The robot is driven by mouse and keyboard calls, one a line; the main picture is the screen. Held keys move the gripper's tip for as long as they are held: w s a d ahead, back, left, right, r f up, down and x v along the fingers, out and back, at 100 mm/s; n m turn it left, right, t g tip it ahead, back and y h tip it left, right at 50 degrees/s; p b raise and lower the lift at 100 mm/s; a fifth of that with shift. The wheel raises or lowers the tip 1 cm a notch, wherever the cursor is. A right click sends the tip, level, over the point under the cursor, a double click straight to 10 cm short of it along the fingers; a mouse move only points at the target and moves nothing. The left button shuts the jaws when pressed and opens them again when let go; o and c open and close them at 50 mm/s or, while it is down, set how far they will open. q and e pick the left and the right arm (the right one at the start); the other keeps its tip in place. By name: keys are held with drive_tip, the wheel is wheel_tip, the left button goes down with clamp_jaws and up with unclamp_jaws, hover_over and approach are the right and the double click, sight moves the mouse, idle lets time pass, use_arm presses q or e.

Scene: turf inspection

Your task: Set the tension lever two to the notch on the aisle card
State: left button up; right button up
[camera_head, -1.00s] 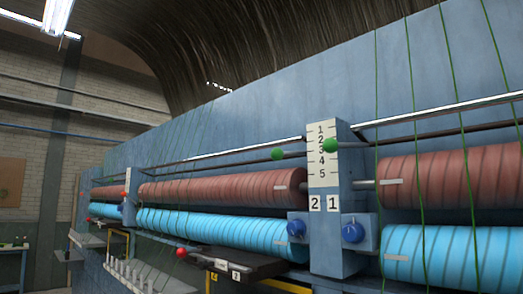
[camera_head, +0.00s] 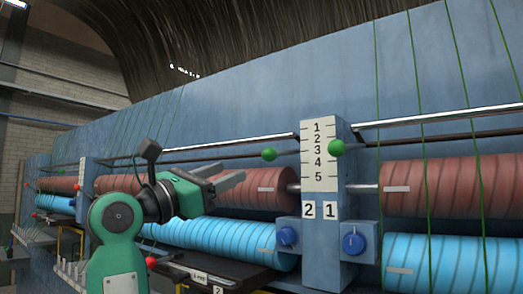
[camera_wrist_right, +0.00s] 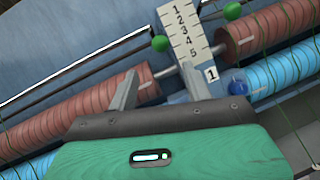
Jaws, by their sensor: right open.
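A post with a white scale plate (camera_head: 318,165), numbered 1 to 5 from top to bottom, carries labels "2" and "1" below. Lever two is taken as the green ball knob (camera_head: 268,153) on the label-2 side, level with about 3 to 4; it also shows in the right wrist view (camera_wrist_right: 160,43). Another green knob (camera_head: 336,148) is on the label-1 side. My right gripper (camera_head: 232,172) is open and empty, left of and slightly below the lever-two knob, apart from it. Its fingers (camera_wrist_right: 158,75) point toward the post. I cannot identify the aisle card. My left gripper is out of view.
Red-brown rolls (camera_head: 430,190) and blue rolls (camera_head: 425,262) run along both sides of the post. Blue dials (camera_head: 288,237) (camera_head: 353,242) sit low on it. Green threads hang at right. A dark shelf (camera_head: 235,274) juts out below. Air in front of the post is free.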

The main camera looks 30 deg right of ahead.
sight(263, 156)
drive_tip(key=p+x, duration=0.6)
drive_tip(key=x, duration=0.6)
drive_tip(key=shift+w+d+r+p, duration=0.1)
drive_tip(key=shift+d+r+p, duration=0.05)
drive_tip(key=shift+d+p, duration=0.45)
